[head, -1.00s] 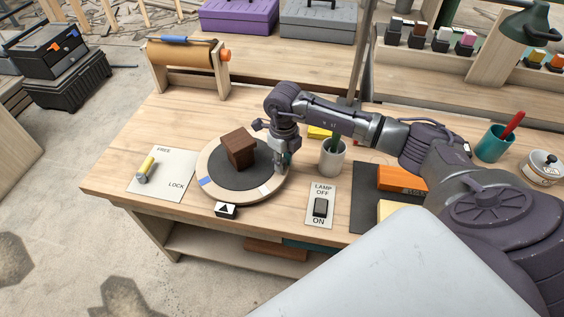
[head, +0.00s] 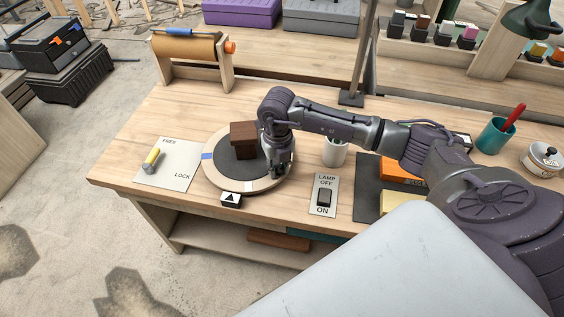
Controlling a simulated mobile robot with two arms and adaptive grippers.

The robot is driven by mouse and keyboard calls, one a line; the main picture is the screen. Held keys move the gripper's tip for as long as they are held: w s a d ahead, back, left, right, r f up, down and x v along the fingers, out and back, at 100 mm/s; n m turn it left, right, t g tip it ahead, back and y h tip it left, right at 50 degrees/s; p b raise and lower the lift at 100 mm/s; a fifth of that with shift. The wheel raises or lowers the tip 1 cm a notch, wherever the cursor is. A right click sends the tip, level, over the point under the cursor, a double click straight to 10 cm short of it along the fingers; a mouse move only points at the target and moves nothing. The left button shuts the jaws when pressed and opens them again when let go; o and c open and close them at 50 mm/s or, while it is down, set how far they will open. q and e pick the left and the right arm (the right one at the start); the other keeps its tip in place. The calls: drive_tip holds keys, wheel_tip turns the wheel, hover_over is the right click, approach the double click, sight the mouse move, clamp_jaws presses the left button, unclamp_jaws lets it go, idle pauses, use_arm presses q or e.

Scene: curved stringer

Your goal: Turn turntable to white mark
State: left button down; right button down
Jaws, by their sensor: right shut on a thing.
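The turntable (head: 222,181) is a round disc with a pale wooden rim and dark centre on the bench. A brown block (head: 243,138) stands on it. Its rim has a blue mark (head: 207,156) at the left and a white mark (head: 250,187) at the front. The black pointer block (head: 231,199) with a white triangle sits at the front edge, a little left of the white mark. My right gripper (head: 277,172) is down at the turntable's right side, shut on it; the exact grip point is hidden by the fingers. My left gripper is out of view.
A FREE/LOCK plate (head: 172,176) with a yellow-tipped lever (head: 152,158) lies at the left. A lamp switch plate (head: 324,205) is right of the turntable. A white cup (head: 335,153) stands close behind my right gripper. A paper roll stand (head: 186,50) is behind.

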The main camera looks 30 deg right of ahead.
sight(268, 181)
drive_tip(key=shift+s+a+m, duration=0.15)
drive_tip(key=shift+a+m, duration=0.7)
drive_tip(key=shift+a, duration=0.05)
drive_tip(key=shift+s+a+m, duration=0.1)
drive_tip(key=shift+a+m, duration=0.75)
drive_tip(key=c, duration=0.9)
unclamp_jaws()
drive_tip(key=shift+a, duration=0.1)
drive_tip(key=shift+c, duration=0.2)
wheel_tip(268, 181, up, 12)
